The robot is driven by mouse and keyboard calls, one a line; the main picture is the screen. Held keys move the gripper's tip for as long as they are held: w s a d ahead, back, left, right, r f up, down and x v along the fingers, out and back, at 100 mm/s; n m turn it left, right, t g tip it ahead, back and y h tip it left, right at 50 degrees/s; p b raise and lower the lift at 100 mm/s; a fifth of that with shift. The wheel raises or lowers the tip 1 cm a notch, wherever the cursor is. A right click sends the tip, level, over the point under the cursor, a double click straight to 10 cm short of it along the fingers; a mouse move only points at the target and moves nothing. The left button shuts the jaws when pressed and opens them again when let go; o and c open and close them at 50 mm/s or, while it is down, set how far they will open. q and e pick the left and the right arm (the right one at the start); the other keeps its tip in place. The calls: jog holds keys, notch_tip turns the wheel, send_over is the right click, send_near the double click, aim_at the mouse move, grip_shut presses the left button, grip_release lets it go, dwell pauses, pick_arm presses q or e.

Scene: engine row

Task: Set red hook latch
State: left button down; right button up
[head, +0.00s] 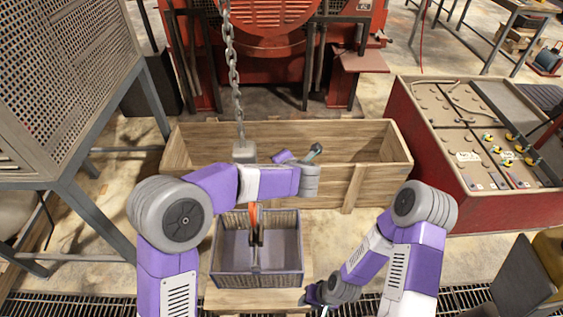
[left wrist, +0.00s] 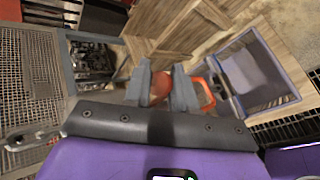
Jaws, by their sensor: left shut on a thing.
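The red hook (head: 253,216) hangs below my left forearm, at the top of the basket's handle (head: 256,238). My arm hides its upper part. In the left wrist view, my left gripper (left wrist: 162,92) has its two grey fingers on either side of a red part of the hook (left wrist: 161,85), and a red loop shows just right of the fingers. I cannot tell the latch from the hook body. The purple-grey basket (head: 228,281) stands below it and also shows in the left wrist view (left wrist: 284,99). My right gripper (head: 317,297) is low, beside the basket's right front corner; its jaws are too small to read.
A chain (head: 235,80) hangs down to a grey block (head: 243,152) behind my left arm. A long wooden crate (head: 370,185) lies behind the basket. A red control cabinet (head: 420,165) stands right, a mesh-sided stand (head: 75,70) left. A floor grating (head: 110,305) runs along the front.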

pick_arm(q)
jog(key=shift+w+a+r, duration=0.1)
jog(key=shift+a+r, duration=0.15)
jog(key=shift+r, duration=0.3)
jog(key=shift+a, duration=0.1)
jog(key=c, duration=1.2)
grip_release()
jog(key=shift+c, duration=0.2)
jog(key=p+v, duration=0.1)
jog(key=v, duration=0.6)
jog(key=shift+s+d+r+p, duration=0.15)
jog(key=shift+s+d+p, duration=0.1)
jog(key=shift+p, duration=0.1)
